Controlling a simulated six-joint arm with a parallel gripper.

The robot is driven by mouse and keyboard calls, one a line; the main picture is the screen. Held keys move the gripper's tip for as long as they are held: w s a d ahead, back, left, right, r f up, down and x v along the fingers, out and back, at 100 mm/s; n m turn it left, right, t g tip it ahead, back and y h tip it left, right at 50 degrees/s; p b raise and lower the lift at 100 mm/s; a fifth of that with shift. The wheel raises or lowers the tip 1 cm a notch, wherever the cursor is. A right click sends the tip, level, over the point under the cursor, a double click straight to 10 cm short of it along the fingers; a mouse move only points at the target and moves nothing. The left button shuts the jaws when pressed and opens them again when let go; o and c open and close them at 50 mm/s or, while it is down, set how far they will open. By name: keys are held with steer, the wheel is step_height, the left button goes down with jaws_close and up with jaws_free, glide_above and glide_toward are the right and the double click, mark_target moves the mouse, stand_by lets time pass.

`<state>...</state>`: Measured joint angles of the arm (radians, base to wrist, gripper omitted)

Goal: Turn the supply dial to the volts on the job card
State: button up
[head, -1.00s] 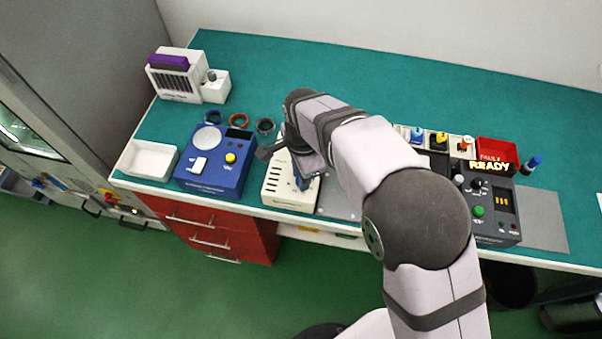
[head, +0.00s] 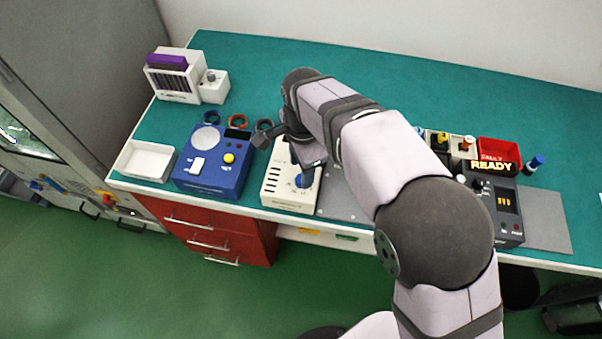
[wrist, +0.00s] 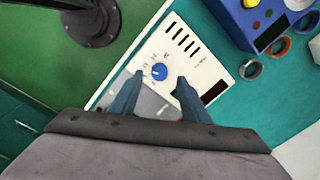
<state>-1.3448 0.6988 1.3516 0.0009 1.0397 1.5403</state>
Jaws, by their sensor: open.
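The supply is a cream box (head: 279,187) at the front edge of the bench; it also shows in the wrist view (wrist: 207,65), with dark slots and a dark display. Its round blue dial (wrist: 159,72) has small printed marks around it, too small to read. My gripper (wrist: 161,79) is open, its two blue-grey fingers on either side of the dial in the wrist view, apparently above it and holding nothing. In the head view my gripper partly covers the supply's top. I cannot make out a job card with readable volts.
A blue unit (head: 213,177) with a yellow button and a white tray (head: 146,161) stand left of the supply. Several coloured rings lie behind.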

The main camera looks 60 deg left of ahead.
steer(key=shift+d+r+b, duration=0.1)
steer(key=shift+r+b, duration=0.25)
steer(key=shift+r, duration=1.5)
steer(key=w+d, duration=0.9)
steer(key=d, duration=0.4)
steer(key=w+d, duration=1)
steer(key=d, duration=0.2)
steer(key=s+d+f, duration=0.1)
steer(key=s+d, duration=0.1)
steer(key=d, duration=0.6)
steer(key=s+d+f+n, duration=0.1)
steer(key=s+d+f, duration=0.1)
steer(key=d, duration=0.6)
steer(key=s+d+f+n, duration=0.1)
steer(key=s+d, duration=0.3)
steer(key=d, duration=0.5)
steer(key=shift+s+f+h, duration=0.25)
steer(key=shift+f+h, duration=0.05)
steer(key=shift+f, duration=0.25)
